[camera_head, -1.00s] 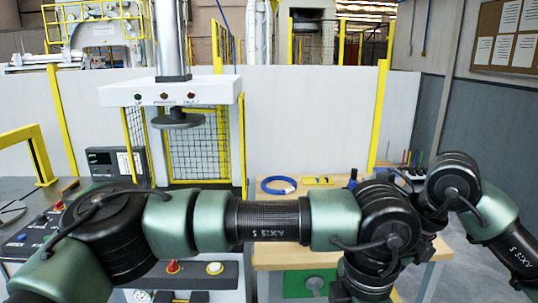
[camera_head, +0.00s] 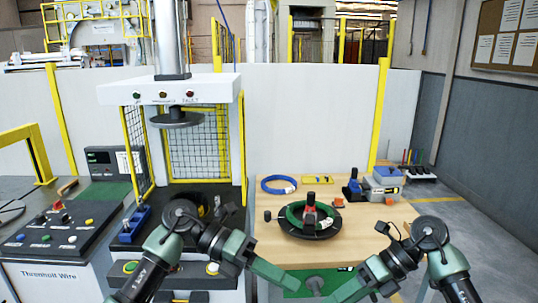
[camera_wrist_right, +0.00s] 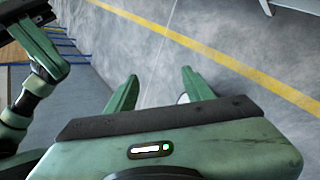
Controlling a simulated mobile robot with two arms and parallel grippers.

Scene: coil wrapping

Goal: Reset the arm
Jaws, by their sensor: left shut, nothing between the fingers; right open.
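My left arm is folded at the lower left of the head view, elbow up. Its left gripper (camera_head: 294,283) points inward and down to the right, before the wooden table's front side, and its fingers are shut with nothing between them. My right arm is folded at the lower right. Its gripper points down and inward, partly cut by the bottom edge. In the right wrist view my right gripper (camera_wrist_right: 159,77) has its two green fingers apart, with only grey floor between them. Neither gripper touches an object.
A wooden table (camera_head: 375,232) holds a black ring fixture with a green coil (camera_head: 310,216), a blue coil (camera_head: 278,184) and a grey-blue box (camera_head: 383,183). A press (camera_head: 170,92) and a control panel (camera_head: 50,232) stand at the left. A yellow line (camera_wrist_right: 250,70) crosses the clear floor.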

